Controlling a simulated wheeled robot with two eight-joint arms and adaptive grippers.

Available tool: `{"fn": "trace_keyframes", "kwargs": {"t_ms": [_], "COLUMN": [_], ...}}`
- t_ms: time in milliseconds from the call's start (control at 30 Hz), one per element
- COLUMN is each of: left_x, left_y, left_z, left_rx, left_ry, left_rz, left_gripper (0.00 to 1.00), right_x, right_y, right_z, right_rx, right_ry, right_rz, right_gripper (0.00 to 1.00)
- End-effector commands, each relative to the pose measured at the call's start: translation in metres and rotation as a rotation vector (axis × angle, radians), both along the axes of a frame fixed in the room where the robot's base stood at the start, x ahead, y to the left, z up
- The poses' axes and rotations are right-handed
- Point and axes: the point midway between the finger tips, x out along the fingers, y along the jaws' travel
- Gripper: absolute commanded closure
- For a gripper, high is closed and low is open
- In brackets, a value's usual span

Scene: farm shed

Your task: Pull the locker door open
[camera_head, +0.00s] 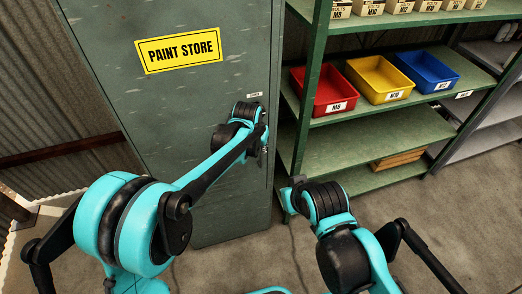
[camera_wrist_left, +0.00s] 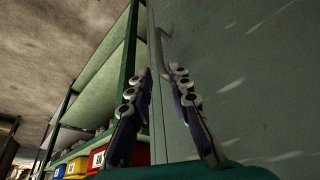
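The locker is a tall green metal cabinet with a yellow PAINT STORE sign (camera_head: 178,50). Its door (camera_head: 170,105) looks closed. My left gripper (camera_head: 263,143) is at the door's right edge, mostly hidden by its own wrist in the head view. In the left wrist view, its two fingers (camera_wrist_left: 160,80) are apart, and a slim metal handle (camera_wrist_left: 163,45) on the door runs down between them, close to the right finger. I cannot tell whether they touch. My right arm's wrist is low right of the locker; its gripper end (camera_head: 291,194) is unclear.
A green shelf unit (camera_head: 385,138) stands right of the locker with a red bin (camera_head: 322,92), a yellow bin (camera_head: 379,80) and a blue bin (camera_head: 427,72). Corrugated wall (camera_head: 50,90) is at left. The concrete floor (camera_head: 465,205) is clear at right.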

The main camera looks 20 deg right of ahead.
Motion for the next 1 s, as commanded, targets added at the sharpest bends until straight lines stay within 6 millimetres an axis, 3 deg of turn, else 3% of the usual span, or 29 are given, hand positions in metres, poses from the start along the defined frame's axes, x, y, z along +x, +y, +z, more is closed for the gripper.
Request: {"fn": "trace_keyframes", "kwargs": {"t_ms": [433,800,833,900,1000], "left_x": [0.022,0.024,0.024,0.024,0.024], "left_y": [-0.013,-0.015,-0.014,-0.014,-0.015], "left_z": [-0.062,-0.068,-0.068,-0.068,-0.068], "left_rx": [0.0,0.0,0.0,0.0,0.0], "left_ry": [-0.001,-0.001,-0.001,-0.001,-0.001], "left_rz": [0.001,0.001,0.001,0.001,0.001], "left_gripper": [0.81,0.81,0.84,1.0,1.0], "right_x": [0.0,0.0,0.0,0.0,0.0], "right_y": [0.0,0.0,0.0,0.0,0.0], "right_z": [-0.026,-0.027,-0.027,-0.027,-0.027], "right_rx": [0.0,0.0,0.0,0.0,0.0], "right_ry": [0.0,0.0,0.0,0.0,0.0], "right_rz": [0.0,0.0,0.0,0.0,0.0], "right_gripper": [1.0,1.0,1.0,1.0,1.0]}}
